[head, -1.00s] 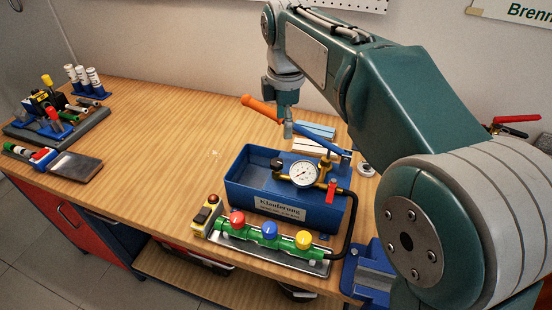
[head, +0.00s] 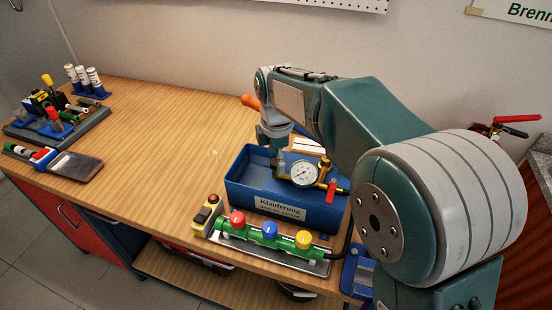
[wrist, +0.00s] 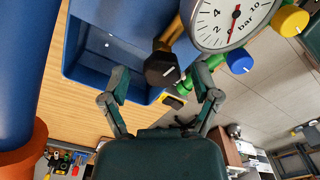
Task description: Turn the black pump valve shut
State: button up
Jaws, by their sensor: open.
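The black pump valve (wrist: 160,69) is a dark faceted knob with a white mark, on a brass fitting beside the pressure gauge (wrist: 232,18) in the wrist view. My gripper (wrist: 161,88) is open, its two fingers spread left and right of the knob in the picture, with nothing between them touching. In the head view the blue test pump (head: 286,198) stands on the bench with its gauge and a red lever (head: 332,190). My gripper tips and the black valve are hidden or too small to tell there.
A green manifold with red, blue and yellow knobs (head: 268,236) lies in front of the pump. The pump's orange-and-blue handle (head: 250,101) rises behind my wrist. The bench (head: 165,150) is clear to the left of the pump.

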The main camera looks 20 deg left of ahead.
grip_shut()
jog(key=shift+m, duration=0.4)
jog(key=m, duration=0.7)
jog(key=shift+f, duration=0.1)
jog(key=m, duration=0.4)
jog(key=shift+m, duration=2)
